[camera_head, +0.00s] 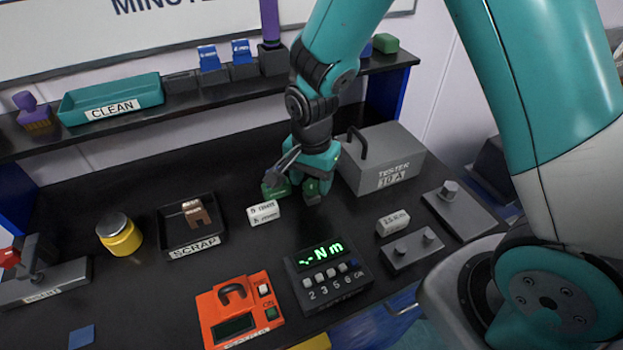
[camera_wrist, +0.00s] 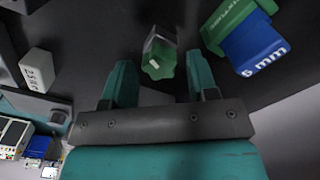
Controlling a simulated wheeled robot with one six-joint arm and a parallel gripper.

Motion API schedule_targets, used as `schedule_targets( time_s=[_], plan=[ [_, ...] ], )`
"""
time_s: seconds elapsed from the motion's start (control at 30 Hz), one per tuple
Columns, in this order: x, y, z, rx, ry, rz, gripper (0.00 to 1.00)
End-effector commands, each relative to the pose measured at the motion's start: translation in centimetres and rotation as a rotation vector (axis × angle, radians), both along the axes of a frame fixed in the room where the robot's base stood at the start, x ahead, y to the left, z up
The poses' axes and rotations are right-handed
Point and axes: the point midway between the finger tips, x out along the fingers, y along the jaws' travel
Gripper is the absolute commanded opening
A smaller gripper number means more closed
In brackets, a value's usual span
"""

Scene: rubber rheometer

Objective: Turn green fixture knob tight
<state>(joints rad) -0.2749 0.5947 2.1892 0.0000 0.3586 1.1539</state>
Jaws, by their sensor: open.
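A green knob (camera_wrist: 158,68) with a pale mark on top shows in the wrist view, on a grey block that is partly hidden. My gripper (camera_wrist: 160,78) is open, with one teal finger on each side of the knob in that view. No contact shows, and I cannot tell how far the fingertips are above or around it. In the head view my gripper (camera_head: 300,188) is low over the dark bench, left of the grey tester box. The knob is not clearly visible there. A green block with a blue "6 mm" part (camera_wrist: 245,42) lies right of the knob.
The grey tester (camera_head: 382,165) stands close to my gripper. A white labelled block (camera_head: 264,212), the torque display unit (camera_head: 325,268), the scrap tray (camera_head: 192,252) and an orange device (camera_head: 240,308) are on the bench. The shelf with a clean tray (camera_head: 112,100) runs behind.

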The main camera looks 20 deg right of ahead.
Motion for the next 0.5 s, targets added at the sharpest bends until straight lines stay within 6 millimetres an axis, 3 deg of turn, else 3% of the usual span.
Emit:
schedule_targets(
  time_s=[0.5],
  plan=[
    [0.04, 0.02, 0.04, 0.0, -0.001, 0.473, 0.53]
  ],
)
